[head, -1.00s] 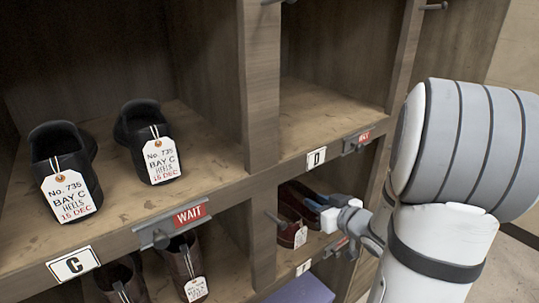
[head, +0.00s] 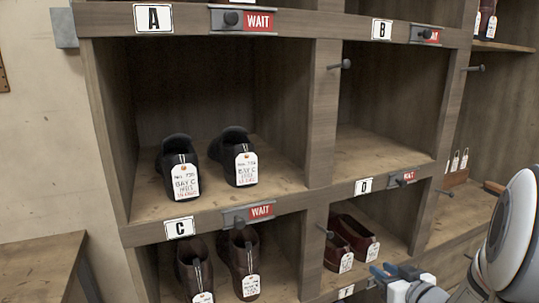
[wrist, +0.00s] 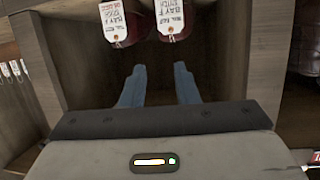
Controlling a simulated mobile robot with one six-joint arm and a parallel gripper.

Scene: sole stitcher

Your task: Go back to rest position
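My gripper (head: 382,272) is in front of the lower right bay of the shelf, at the lower right of the head view. In the wrist view its two blue fingers (wrist: 158,88) are spread apart with nothing between them. A pair of dark red shoes (head: 352,238) with white tags stands in that bay, apart from the fingers. The shoes and their tags (wrist: 172,18) also show at the top edge of the wrist view.
A wooden shelf has lettered bays and protruding pegs (head: 346,64). Black tagged shoes (head: 235,158) stand in the middle left bay, brown ones (head: 240,258) below. The middle right bay (head: 385,150) is empty. A wooden table (head: 40,262) stands at left.

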